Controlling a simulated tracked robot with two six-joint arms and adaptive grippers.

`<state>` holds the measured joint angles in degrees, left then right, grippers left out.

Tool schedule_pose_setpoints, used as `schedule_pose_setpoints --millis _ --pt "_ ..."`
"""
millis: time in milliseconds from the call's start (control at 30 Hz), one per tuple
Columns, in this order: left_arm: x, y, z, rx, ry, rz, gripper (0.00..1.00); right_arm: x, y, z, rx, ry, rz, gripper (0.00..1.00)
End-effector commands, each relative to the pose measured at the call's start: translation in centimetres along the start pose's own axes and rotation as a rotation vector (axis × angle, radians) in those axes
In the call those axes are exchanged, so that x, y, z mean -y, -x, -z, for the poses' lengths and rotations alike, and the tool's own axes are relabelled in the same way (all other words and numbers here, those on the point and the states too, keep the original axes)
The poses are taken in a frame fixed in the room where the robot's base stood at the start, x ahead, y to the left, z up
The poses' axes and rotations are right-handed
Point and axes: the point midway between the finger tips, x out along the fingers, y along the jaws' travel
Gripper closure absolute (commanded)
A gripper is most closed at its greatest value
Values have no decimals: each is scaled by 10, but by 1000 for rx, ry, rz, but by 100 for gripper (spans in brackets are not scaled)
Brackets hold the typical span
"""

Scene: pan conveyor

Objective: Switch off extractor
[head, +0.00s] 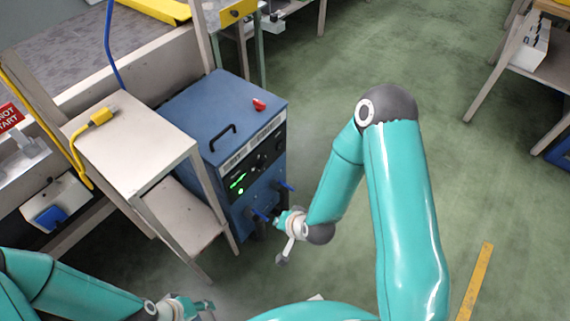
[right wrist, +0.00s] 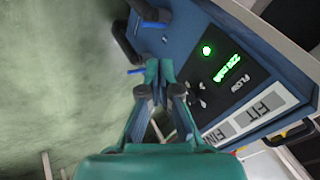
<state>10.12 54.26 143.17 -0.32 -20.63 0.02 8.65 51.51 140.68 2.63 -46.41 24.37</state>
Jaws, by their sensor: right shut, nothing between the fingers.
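The extractor (head: 222,117) is a blue cabinet with a black handle and a small red object on top. Its dark front panel carries a lit green readout and a round green light (head: 240,191). In the right wrist view, the readout (right wrist: 231,68), the green light (right wrist: 207,50) and small pale knobs show on the panel (right wrist: 215,85). My right gripper (head: 278,220) is shut and empty in front of the cabinet's lower front, near blue levers; its fingertips (right wrist: 159,70) also show in the wrist view. My left gripper (head: 203,306) is low at the bottom edge, away from the extractor.
A pale stand (head: 140,140) with a yellow plug (head: 102,116) on it stands left of the extractor. A blue lever (head: 286,186) sticks out of the cabinet front. Open green floor (head: 335,75) lies to the right. A yellow strip (head: 475,280) lies at lower right.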

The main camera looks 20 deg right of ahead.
Motion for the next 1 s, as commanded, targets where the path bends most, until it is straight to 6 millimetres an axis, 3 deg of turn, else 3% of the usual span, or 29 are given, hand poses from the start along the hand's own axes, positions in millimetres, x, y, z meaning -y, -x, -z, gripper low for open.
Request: schedule_pose_setpoints --millis 33,200,333,500,700,1000 --pt "14 -40 0 0 0 0 60 -12 -34 8 -75 -61 33 100" --pt "37 -103 1 0 0 0 60 -17 -74 55 -319 -288 182 100" --pt "54 -150 1 0 0 0 60 -23 -92 88 -486 -453 332 100" --pt "75 -207 2 0 0 0 60 -32 -101 122 -663 -640 558 100" --pt "89 -247 2 -1 0 0 60 -39 -94 144 -781 -775 779 100" --pt "92 -256 2 -1 0 0 60 -39 -83 153 -821 -827 881 100"
